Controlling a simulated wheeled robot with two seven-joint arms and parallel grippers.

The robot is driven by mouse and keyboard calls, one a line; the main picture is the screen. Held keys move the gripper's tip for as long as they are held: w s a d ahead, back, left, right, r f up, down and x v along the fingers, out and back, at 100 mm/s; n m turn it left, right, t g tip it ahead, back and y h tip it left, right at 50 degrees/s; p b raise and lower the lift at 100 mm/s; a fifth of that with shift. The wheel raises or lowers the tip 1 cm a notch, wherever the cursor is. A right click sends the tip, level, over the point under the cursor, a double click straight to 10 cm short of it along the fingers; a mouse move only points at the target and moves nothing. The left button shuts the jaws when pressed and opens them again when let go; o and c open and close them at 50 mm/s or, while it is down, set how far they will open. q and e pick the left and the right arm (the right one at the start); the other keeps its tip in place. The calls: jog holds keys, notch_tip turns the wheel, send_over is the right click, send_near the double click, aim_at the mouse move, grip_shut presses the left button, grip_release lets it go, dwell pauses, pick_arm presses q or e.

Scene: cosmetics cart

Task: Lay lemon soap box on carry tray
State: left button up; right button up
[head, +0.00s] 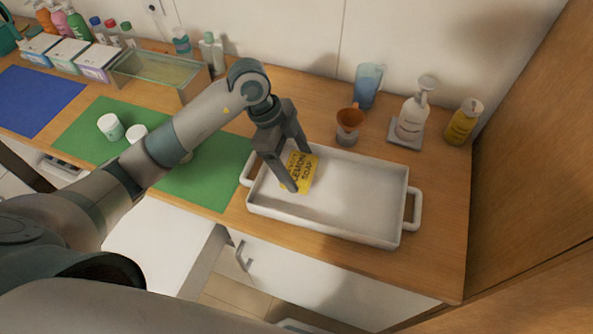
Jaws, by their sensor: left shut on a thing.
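The yellow lemon soap box (305,172) is at the left end of the white carry tray (358,200), its printed face showing. My left gripper (295,170) is shut on the box, with one finger across its near left side and the other at its far side. The box is inside the tray's walls; whether it touches the tray floor I cannot tell. The tray stands on the wooden counter with a handle at each end, and its middle and right are empty. My right gripper is not in view.
A green mat (215,172) with white jars (111,127) lies left of the tray. A glass bin (158,76) is at the back left.

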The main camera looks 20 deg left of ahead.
aim_at(292, 166)
pick_arm(q)
jog(key=shift+f, duration=0.15)
notch_tip(292, 166, down, 3)
jog(key=shift+r+p, duration=0.15)
jog(key=shift+p, duration=0.7)
jog(key=shift+f, duration=0.5)
jog(key=o, duration=1.1)
jog(key=b+v, duration=0.4)
jog(key=v, duration=0.8)
